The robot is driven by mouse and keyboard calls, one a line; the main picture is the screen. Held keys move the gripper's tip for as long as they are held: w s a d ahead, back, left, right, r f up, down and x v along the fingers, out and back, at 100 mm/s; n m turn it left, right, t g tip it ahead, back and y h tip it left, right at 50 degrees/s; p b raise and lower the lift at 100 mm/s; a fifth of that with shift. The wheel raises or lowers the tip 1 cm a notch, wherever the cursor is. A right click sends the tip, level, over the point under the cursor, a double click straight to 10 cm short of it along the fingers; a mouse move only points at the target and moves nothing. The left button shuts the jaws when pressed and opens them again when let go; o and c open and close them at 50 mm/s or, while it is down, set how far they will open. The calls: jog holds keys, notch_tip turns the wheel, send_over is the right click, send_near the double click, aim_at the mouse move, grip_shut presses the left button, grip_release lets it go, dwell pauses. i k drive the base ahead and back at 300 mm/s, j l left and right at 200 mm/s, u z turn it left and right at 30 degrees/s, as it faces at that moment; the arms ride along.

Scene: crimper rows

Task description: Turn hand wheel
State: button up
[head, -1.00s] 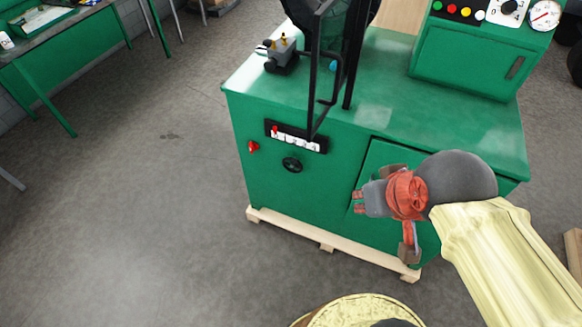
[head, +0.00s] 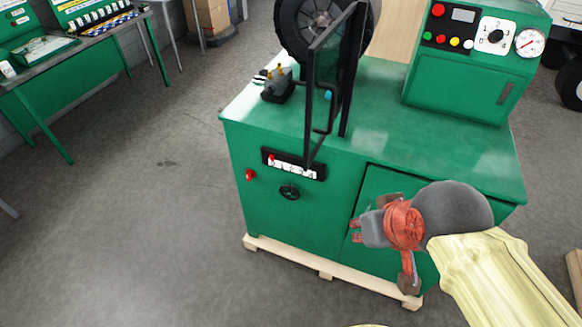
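The small black hand wheel (head: 290,192) is on the front face of the green machine (head: 262,217), below a numbered scale plate (head: 293,164). A red knob (head: 250,175) sits to its left. My gripper (head: 354,230) is to the right of the wheel and lower, apart from it, in front of the machine's door. Its fingers point left, and it looks open with nothing held. The wheel is in full view.
A black frame (head: 325,85) and a dark round wheel stand on the machine top. A control box (head: 478,60) is at the back right. A wooden pallet (head: 330,274) lies under the machine. A green workbench (head: 60,60) is at the far left. The floor (head: 130,230) to the left is clear.

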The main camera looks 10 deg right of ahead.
aim_at(290, 188)
jog(key=i+l, duration=0.35)
jog(key=i, duration=0.15)
jog(key=i+l, duration=0.35)
jog(key=i, duration=0.1)
